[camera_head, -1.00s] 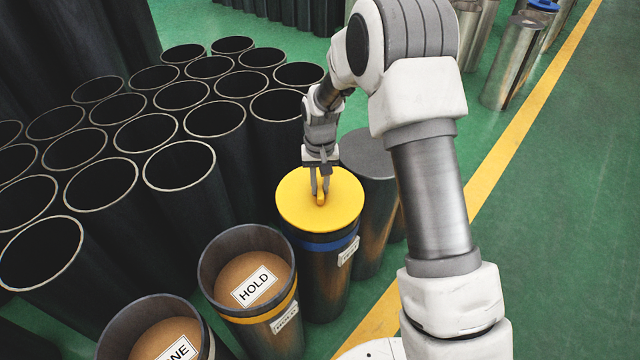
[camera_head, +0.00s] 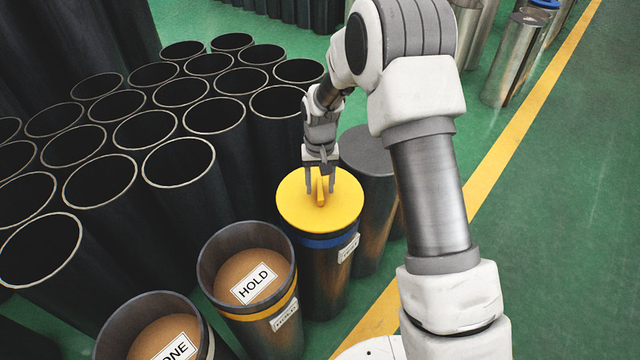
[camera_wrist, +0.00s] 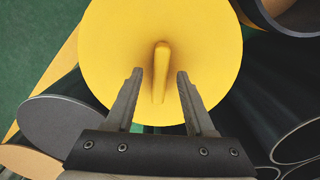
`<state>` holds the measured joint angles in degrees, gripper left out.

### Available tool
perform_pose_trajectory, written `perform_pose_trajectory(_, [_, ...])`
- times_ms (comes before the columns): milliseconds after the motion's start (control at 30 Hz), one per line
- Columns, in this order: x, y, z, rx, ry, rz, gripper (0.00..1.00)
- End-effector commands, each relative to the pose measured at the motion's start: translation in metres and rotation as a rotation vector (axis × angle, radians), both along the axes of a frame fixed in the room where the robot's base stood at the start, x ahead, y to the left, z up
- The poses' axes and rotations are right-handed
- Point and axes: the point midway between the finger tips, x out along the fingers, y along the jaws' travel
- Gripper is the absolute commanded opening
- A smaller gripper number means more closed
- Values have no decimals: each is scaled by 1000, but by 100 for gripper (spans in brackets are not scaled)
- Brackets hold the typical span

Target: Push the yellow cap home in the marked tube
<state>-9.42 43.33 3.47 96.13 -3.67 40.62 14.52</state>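The yellow cap (camera_head: 297,207) is a round disc with a raised yellow grip tab (camera_head: 321,190). It sits on top of a dark tube (camera_head: 325,282) with a blue band and a white label; a thin yellow edge shows above the band. How deep the cap sits inside cannot be told. My gripper (camera_head: 322,190) is over the cap with its fingers apart on both sides of the tab. In the wrist view the open fingers (camera_wrist: 158,78) straddle the tab (camera_wrist: 161,70) with clear gaps, and nothing is held.
A tube with a "HOLD" label (camera_head: 254,283) stands at front left of the capped tube, and another labelled tube (camera_head: 177,342) is at the bottom. Several open dark tubes (camera_head: 180,165) crowd the left. A grey-topped cylinder (camera_head: 368,152) stands close behind right. Green floor is free beyond the yellow line.

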Motion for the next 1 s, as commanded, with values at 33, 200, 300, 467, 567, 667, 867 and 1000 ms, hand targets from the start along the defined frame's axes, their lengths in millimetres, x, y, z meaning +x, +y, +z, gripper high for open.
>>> perform_pose_trajectory(33, [0, 0, 0, 0, 0, 0, 57])
perform_pose_trajectory(200, [0, 0, 0, 0, 0, 0, 57])
perform_pose_trajectory(300, [0, 0, 0, 0, 1, 0, 57])
perform_pose_trajectory(467, [0, 0, 7, 0, 0, 0, 57])
perform_pose_trajectory(567, [0, 0, 14, 0, 0, 0, 57])
perform_pose_trajectory(667, [0, 0, 20, 0, 0, 0, 57])
perform_pose_trajectory(867, [0, 0, 32, 0, 0, 0, 57])
perform_pose_trajectory(1000, [0, 0, 40, 0, 0, 0, 57])
